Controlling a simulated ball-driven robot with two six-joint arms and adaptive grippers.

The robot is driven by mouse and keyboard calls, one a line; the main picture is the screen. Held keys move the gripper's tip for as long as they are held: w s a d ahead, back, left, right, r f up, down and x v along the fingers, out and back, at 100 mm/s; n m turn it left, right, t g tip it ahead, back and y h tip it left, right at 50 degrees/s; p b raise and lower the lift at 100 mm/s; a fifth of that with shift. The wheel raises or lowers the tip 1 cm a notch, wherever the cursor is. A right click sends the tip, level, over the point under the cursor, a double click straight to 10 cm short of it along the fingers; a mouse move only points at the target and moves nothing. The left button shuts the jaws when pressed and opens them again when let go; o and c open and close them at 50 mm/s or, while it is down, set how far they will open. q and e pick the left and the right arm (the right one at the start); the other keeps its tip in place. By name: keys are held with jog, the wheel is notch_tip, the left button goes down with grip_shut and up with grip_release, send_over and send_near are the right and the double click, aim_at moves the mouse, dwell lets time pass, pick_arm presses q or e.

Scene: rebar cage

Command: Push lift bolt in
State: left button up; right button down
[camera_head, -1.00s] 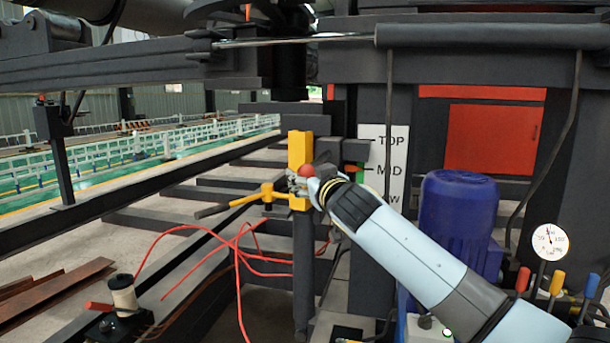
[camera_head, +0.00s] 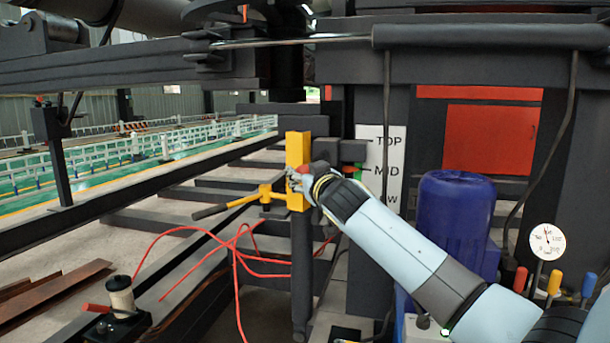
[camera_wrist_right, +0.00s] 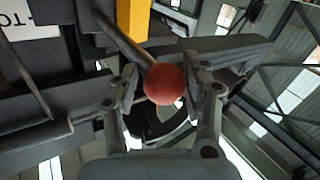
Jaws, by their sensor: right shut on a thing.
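The lift bolt shows in the right wrist view as a dark rod ending in a red ball knob (camera_wrist_right: 164,84). The rod runs toward a yellow block (camera_wrist_right: 132,20). In the head view this yellow block (camera_head: 298,150) is on an upright dark post, and my right gripper (camera_head: 300,182) is at its right side. In the right wrist view the two fingers of my right gripper (camera_wrist_right: 164,98) are on either side of the red knob, shut on it. How deep the bolt sits in the block is hidden. My left gripper is not in view.
A yellow lever with a dark grip (camera_head: 225,206) sticks out left of the block. Red hoses (camera_head: 238,258) hang below it. A white TOP/MID scale plate (camera_head: 381,165) and a blue motor (camera_head: 457,215) stand to the right. Dark beams (camera_head: 150,190) fill the left.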

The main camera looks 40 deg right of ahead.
jog(key=shift+w+d+b, duration=0.5)
jog(key=shift+w+d, duration=1.05)
jog(key=shift+d, duration=0.1)
jog(key=shift+r, duration=0.1)
jog(key=c, duration=1.1)
grip_release()
jog(key=o, duration=0.3)
jog(key=shift+w+a, duration=0.2)
jog(key=shift+w, duration=0.1)
jog(key=shift+s+d, duration=0.1)
jog(key=shift+s, duration=0.1)
